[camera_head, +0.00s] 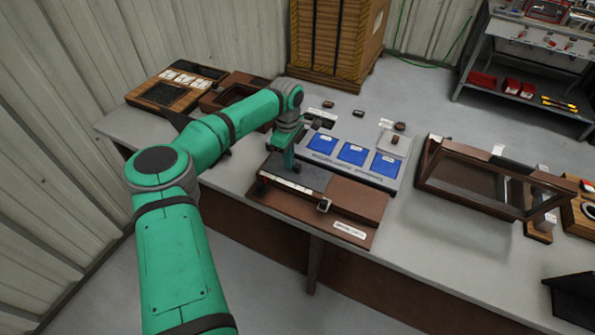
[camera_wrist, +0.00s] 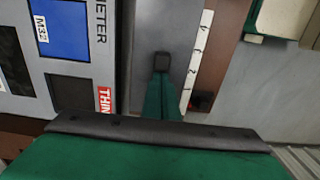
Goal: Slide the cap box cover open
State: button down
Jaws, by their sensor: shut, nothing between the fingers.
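A brown box (camera_head: 290,203) that looks like the cap box lies near the front edge of the bench. A brown cover (camera_head: 357,199) sits over its right part, with a small dark-framed knob or clasp (camera_head: 324,205) at its left edge. The left part shows a grey surface and a white marked strip (camera_head: 290,185); the numbered strip also shows in the wrist view (camera_wrist: 198,62). My gripper (camera_head: 285,168) is shut and empty at the box's left rear, left of the cover and apart from it. In the wrist view its fingertips (camera_wrist: 162,60) are together over the grey surface; contact cannot be told.
A grey panel with blue squares (camera_head: 353,153) lies directly behind the box. A glass-fronted wooden case (camera_head: 490,185) stands to the right, with bare bench between. Brown trays (camera_head: 232,91) stand at the back left. A white label (camera_head: 349,230) is on the box's front.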

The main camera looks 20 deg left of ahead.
aim_at(300, 166)
jog(key=shift+d+f, duration=0.1)
jog(key=shift+f, duration=0.3)
jog(key=shift+w+r, duration=0.1)
jog(key=shift+r, duration=0.15)
jog(key=shift+d+r, duration=0.1)
jog(key=shift+d, duration=1.75)
